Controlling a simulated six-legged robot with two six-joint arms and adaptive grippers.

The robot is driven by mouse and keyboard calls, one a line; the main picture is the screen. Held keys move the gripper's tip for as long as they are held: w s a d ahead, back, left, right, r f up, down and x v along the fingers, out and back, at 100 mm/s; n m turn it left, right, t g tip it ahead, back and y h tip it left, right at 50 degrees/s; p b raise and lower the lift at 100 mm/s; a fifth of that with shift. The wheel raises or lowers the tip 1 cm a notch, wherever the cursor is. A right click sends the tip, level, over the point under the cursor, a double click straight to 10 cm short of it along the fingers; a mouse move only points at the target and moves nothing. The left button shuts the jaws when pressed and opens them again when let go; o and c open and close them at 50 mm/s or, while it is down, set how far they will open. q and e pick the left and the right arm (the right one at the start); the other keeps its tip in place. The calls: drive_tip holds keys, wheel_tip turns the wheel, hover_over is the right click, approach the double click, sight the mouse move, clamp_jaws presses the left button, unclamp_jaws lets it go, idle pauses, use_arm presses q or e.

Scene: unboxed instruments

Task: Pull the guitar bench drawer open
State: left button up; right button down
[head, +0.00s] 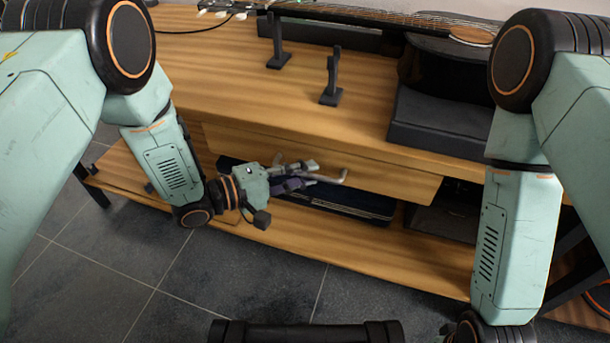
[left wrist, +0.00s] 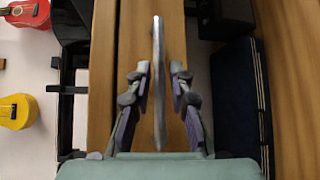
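The guitar bench (head: 225,75) is wooden, with a wide drawer (head: 390,178) under its top. I cannot tell whether the drawer front is flush or slightly out. Its metal bar handle (head: 335,179) is partly hidden by my left gripper (head: 300,176). In the left wrist view, the handle (left wrist: 158,60) runs between the two fingers of my left gripper (left wrist: 159,85), with a gap on each side. This gripper is open around the handle, not closed on it. My right arm comes down at the right; its gripper is out of view.
A dark flat case (head: 350,203) lies on the lower shelf (head: 400,250) below the drawer. Black stands (head: 331,85) and a guitar (head: 390,17) are on the bench top. The tiled floor (head: 180,290) in front is clear. The left wrist view shows red (left wrist: 28,12) and yellow (left wrist: 18,111) small instruments.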

use_arm(q)
drive_tip(key=shift+w+d, duration=0.15)
drive_tip(key=shift+d, duration=0.1)
drive_tip(key=shift+c, duration=0.4)
clamp_jaws()
